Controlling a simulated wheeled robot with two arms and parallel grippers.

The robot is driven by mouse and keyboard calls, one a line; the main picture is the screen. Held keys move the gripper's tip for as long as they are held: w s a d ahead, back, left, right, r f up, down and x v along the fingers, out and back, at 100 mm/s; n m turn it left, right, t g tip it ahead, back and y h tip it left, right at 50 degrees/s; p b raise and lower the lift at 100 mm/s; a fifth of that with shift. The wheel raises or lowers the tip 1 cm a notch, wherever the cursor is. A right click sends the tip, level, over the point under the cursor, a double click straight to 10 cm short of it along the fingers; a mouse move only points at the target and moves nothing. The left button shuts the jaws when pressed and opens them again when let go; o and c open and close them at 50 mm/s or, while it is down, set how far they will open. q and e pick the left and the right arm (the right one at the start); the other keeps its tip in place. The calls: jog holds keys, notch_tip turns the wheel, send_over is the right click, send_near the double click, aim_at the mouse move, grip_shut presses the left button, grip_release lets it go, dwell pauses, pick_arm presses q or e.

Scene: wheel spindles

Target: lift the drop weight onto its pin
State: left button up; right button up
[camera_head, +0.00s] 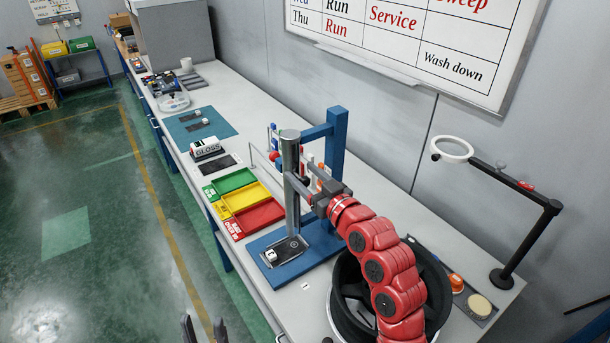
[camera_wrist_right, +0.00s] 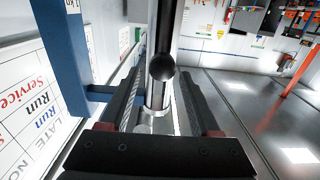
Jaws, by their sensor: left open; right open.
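A blue test stand (camera_head: 337,140) with a flat blue base stands on the bench. A tall grey metal cylinder (camera_head: 290,152) rises upright at its front; I cannot tell where drop weight and guide tube divide. My right gripper (camera_head: 298,191) is open, its fingers on either side of the cylinder's middle. In the right wrist view the shiny cylinder (camera_wrist_right: 157,98) stands between the two fingers, with a dark ball knob (camera_wrist_right: 162,68) in front. The pin cannot be made out. My left gripper (camera_head: 204,329) is open and empty over the floor at the bottom edge.
Green, yellow and red trays (camera_head: 243,201) lie left of the stand. A small white item (camera_head: 271,256) sits on the base. A black wheel (camera_head: 345,290) lies right, under my right arm. A ring lamp (camera_head: 452,149) stands at the far right. A whiteboard (camera_head: 400,40) hangs behind.

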jog(key=shift+s+d+f, duration=0.1)
jog(key=shift+s+d, duration=0.05)
jog(key=shift+s, duration=0.05)
jog(key=p+v, duration=0.5)
jog(key=v, duration=1.2)
jog(key=shift+p, duration=0.35)
